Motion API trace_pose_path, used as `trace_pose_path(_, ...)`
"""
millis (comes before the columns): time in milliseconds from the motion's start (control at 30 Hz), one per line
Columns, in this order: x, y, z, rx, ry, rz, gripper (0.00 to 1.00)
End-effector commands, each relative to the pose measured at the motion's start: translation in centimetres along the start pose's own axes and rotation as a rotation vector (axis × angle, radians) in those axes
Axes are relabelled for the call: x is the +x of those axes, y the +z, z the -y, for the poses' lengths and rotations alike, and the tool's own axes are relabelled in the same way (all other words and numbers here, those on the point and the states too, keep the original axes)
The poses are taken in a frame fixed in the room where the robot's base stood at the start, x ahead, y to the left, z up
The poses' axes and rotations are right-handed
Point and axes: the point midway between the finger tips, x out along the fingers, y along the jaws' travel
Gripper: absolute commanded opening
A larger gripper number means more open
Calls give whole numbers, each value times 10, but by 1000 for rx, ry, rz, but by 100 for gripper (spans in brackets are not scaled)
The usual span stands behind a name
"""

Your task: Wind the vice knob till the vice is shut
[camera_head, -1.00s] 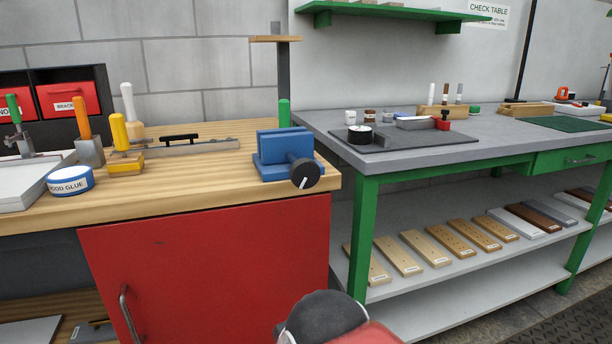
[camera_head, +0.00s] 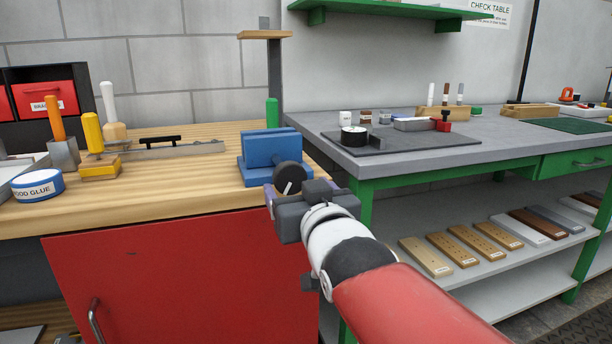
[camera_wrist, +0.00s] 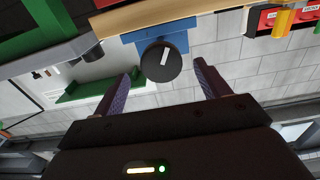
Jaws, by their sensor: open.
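The blue vice (camera_head: 262,152) sits on the wooden bench near its right front corner. Its round black knob (camera_head: 289,178) with a white pointer line faces the front. My gripper (camera_head: 278,197) is just in front of and below the knob in the head view, with most of its fingers hidden. In the wrist view the knob (camera_wrist: 161,61) shows ahead, between and beyond the two spread fingers of my gripper (camera_wrist: 164,80). The fingers are open and seem apart from the knob. The gap between the vice jaws is hard to tell.
The wooden bench (camera_head: 190,185) has a red door below. A wood glue tub (camera_head: 37,187), a yellow-handled tool (camera_head: 95,150) and a steel rule (camera_head: 180,150) lie left of the vice. A green-framed grey table (camera_head: 400,150) stands close on the right.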

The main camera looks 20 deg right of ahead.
Motion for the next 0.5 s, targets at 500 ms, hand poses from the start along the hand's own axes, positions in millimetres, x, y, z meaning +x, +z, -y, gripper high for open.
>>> trace_pose_path(500,68,1,0,1,0,5,75)
